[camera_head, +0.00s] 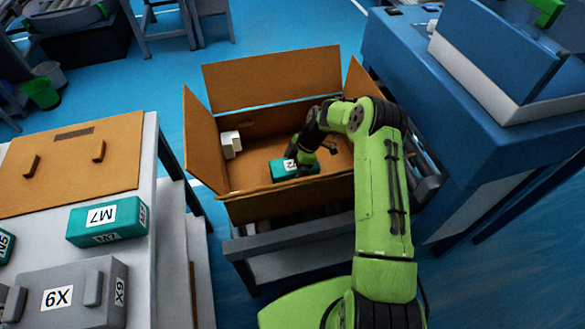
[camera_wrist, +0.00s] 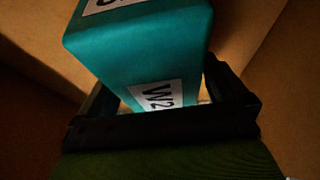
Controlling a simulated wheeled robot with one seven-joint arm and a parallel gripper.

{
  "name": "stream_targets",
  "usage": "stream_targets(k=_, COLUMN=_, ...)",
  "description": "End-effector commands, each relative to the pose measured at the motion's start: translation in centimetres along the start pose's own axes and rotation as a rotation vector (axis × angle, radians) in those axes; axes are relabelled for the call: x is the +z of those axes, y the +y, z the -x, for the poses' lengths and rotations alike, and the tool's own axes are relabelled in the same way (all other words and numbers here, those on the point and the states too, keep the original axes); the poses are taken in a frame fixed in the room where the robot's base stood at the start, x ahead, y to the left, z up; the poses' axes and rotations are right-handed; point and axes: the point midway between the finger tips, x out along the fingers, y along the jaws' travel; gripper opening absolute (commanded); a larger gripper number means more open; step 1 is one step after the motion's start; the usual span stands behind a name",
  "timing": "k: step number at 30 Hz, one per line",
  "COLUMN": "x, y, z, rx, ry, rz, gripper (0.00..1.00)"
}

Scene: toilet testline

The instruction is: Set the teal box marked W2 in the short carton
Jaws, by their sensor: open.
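The teal box marked W2 (camera_head: 283,169) lies inside the open short carton (camera_head: 262,206), toward its near wall. In the wrist view the box (camera_wrist: 150,45) shows its W2 label close to my gripper. My gripper (camera_head: 304,160) reaches down into the carton at the box, partly hidden by my own arm. In the wrist view its fingers (camera_wrist: 160,105) are open, one on each side of the box's near end. Whether the box rests fully on the carton floor is hard to tell.
A small white box (camera_head: 231,144) stands in the carton's left part. The carton's flaps stand open. A blue machine (camera_head: 480,110) stands at right.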

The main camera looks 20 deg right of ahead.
Motion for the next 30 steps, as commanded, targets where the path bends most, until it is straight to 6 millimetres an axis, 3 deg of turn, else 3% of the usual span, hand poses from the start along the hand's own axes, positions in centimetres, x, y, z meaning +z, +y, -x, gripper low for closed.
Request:
stream_targets(k=9, x=0.0, y=0.1, z=8.9, rx=0.006, ry=-0.004, rz=-0.002, gripper=1.00)
stream_targets(k=16, x=-0.1, y=0.1, z=11.8, rx=0.005, ry=-0.004, rz=-0.002, gripper=1.00)
stream_targets(k=20, x=-2.1, y=-0.7, z=14.9, rx=0.020, ry=-0.055, rz=-0.063, gripper=1.00)
stream_targets(k=26, x=-8.1, y=-5.8, z=24.0, rx=0.131, ry=-0.203, rz=-0.347, gripper=1.00)
stream_targets(k=30, x=-11.7, y=-11.8, z=29.5, rx=0.275, ry=-0.252, rz=-0.601, gripper=1.00)
